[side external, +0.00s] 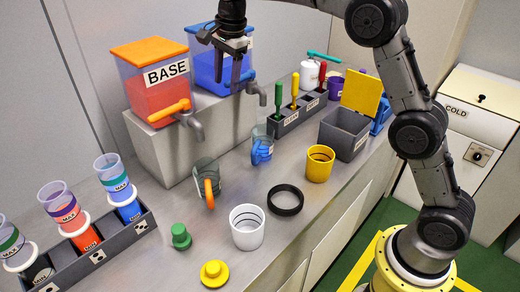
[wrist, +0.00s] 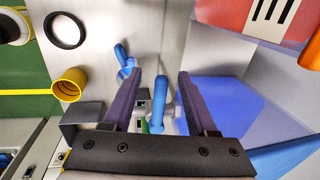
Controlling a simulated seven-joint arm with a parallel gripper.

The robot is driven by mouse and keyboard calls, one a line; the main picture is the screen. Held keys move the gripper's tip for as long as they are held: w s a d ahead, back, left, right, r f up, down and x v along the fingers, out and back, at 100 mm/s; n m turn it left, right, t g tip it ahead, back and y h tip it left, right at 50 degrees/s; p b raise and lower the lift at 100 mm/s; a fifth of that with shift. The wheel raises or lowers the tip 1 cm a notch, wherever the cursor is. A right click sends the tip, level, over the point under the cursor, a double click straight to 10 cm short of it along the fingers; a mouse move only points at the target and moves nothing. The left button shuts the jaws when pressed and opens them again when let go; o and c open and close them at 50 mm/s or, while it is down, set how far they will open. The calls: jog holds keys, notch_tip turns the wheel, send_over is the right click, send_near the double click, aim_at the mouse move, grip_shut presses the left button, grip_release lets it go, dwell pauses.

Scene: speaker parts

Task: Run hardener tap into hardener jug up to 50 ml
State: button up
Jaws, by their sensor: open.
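The hardener tank (side external: 204,70) is blue and stands on the grey block behind the orange-lidded BASE tank. Its tap has a blue handle (wrist: 160,98) and a grey spout (side external: 260,90). The hardener jug (side external: 262,146) is clear with a blue handle and stands on the counter near the spout; it also shows in the wrist view (wrist: 126,66). I cannot tell its fill level, or whether it is exactly under the spout. My gripper (side external: 229,82) is open and points down by the tap. In the wrist view, the tap handle appears between my fingers (wrist: 160,74), with no clear contact.
The orange-handled jug (side external: 207,180) stands left of the hardener jug. A yellow cup (side external: 319,164), black ring (side external: 285,200) and white cup (side external: 247,227) stand on the counter. A dark tool rack (side external: 290,120) and grey open box (side external: 345,132) lie to the right.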

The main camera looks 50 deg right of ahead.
jog(key=shift+s+a, duration=0.15)
jog(key=shift+a, duration=1.55)
